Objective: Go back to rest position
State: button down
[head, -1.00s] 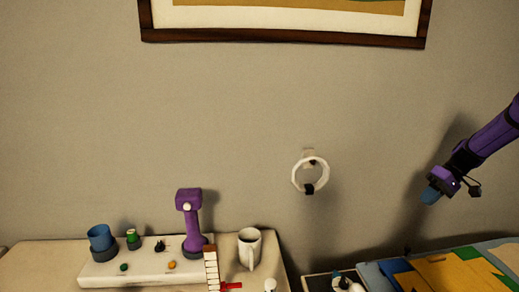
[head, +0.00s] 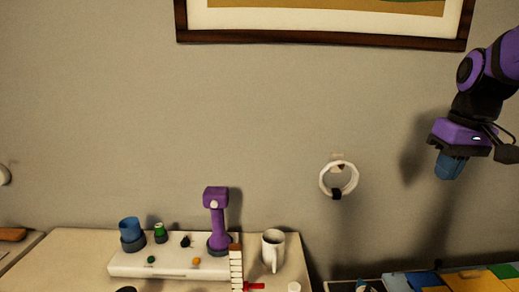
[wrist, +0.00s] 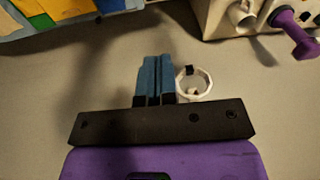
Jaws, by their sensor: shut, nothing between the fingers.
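My gripper (head: 449,166) hangs at the right of the head view, at the end of my purple and black arm. Its blue fingers point down, in front of the wall and above the patterned bed cover (head: 470,281). In the wrist view, the two blue fingers (wrist: 155,80) lie side by side, shut, with nothing held between them.
A white ring (head: 325,181) is mounted on the wall, left of my gripper. A table (head: 62,251) at lower left bears a white board (head: 150,271), a purple tool (head: 217,225), a blue cup (head: 130,228) and a white mug (head: 272,250). A framed picture (head: 330,38) hangs above.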

jog(key=s+a+t, duration=0.2)
jog(key=s+a, duration=0.1)
jog(key=s, duration=0.5)
jog(key=s+a+r+t, duration=0.1)
jog(key=s+a+t, duration=0.1)
jog(key=s, duration=0.5)
jog(key=shift+s+a+m+h, duration=0.3)
jog(key=shift+s+a+h, duration=0.1)
jog(key=shift+r, duration=0.1)
jog(key=shift+w, duration=0.6)
